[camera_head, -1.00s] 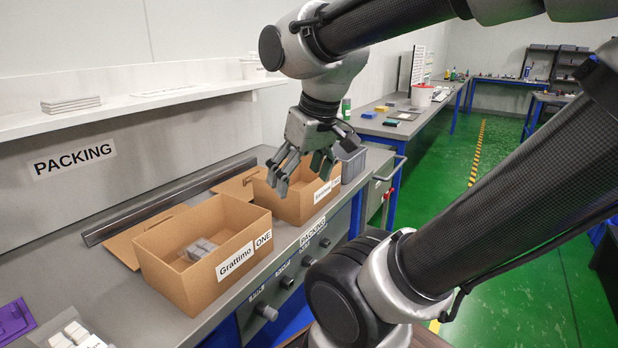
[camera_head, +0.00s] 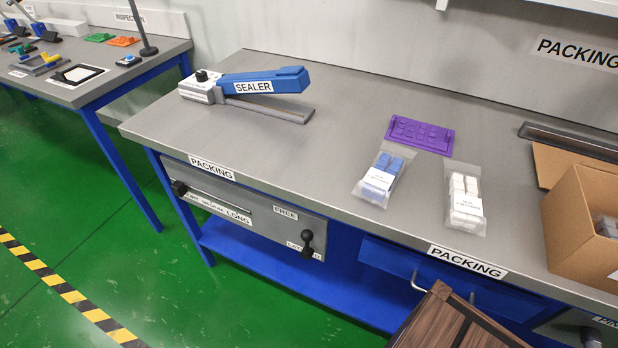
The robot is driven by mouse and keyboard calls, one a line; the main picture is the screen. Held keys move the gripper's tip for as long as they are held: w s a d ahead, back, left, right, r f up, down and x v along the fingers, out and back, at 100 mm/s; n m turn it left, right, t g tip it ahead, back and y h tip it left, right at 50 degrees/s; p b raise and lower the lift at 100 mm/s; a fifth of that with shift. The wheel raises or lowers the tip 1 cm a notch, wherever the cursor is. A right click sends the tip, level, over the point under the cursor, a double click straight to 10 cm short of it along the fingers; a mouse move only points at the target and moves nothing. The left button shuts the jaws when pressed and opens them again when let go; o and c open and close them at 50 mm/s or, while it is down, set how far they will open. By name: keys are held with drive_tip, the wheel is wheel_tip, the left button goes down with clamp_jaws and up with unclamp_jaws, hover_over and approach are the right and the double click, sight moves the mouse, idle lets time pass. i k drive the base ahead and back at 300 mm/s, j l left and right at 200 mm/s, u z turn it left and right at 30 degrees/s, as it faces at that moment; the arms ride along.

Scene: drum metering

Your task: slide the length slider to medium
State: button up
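The length slider is on a grey panel (camera_head: 258,218) set in the front of the packing bench. Its black knob (camera_head: 179,188) sits at the left end of a thin slot (camera_head: 222,204). A white label strip (camera_head: 217,209) runs below the slot. LONG reads clearly at its right end, the middle word looks like MEDIUM, and the left word is partly hidden. My gripper is not in view now.
A black lever knob (camera_head: 307,240) sits right of the slider, between FREE (camera_head: 285,212) and another label. A blue sealer (camera_head: 262,82), a purple tray (camera_head: 420,134) and two bags (camera_head: 383,180) (camera_head: 465,197) lie on the bench.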

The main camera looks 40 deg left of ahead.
sight(179, 187)
drive_tip(key=u, duration=2.3)
